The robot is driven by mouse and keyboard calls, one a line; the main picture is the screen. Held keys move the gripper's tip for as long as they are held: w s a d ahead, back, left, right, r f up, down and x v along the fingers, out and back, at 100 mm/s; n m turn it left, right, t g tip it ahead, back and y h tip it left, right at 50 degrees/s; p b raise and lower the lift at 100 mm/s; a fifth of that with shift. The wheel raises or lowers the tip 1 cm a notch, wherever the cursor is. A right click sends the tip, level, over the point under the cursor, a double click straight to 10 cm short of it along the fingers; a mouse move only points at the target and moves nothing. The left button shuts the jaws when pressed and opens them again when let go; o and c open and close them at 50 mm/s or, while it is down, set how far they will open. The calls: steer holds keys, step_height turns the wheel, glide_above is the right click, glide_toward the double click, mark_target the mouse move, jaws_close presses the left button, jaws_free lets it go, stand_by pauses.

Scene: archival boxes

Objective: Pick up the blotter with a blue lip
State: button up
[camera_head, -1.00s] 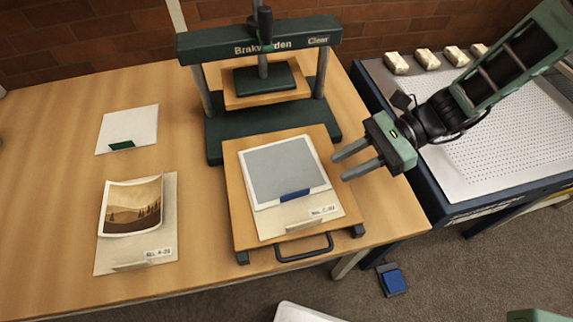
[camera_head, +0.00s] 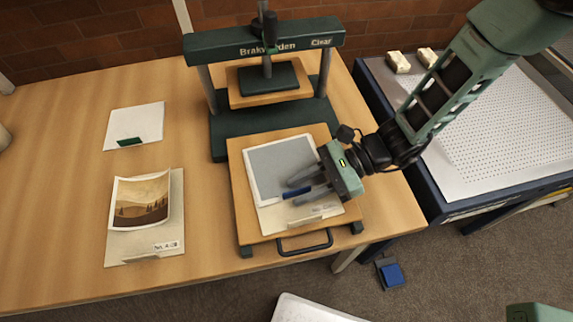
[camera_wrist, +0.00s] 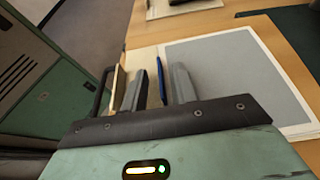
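The blotter with a blue lip (camera_head: 275,168) is a grey square with a white border, lying on a cream folder on the press's wooden board. Its blue lip (camera_head: 297,193) is on the near edge. My gripper (camera_head: 302,188) is over this edge with its two fingers apart, one on each side of the lip in the picture. In the wrist view the blue lip (camera_wrist: 159,80) shows between the open fingers, and the grey face (camera_wrist: 235,75) lies to the right. I cannot tell whether either finger touches the lip.
A white blotter with a green lip (camera_head: 135,124) lies at the left. A curled landscape photo (camera_head: 142,205) rests on a labelled folder below it. The green press (camera_head: 262,40) stands behind the board (camera_head: 240,205). A perforated table (camera_head: 480,140) is at the right.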

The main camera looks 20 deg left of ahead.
jaws_close()
steer(key=shift+r, duration=0.15)
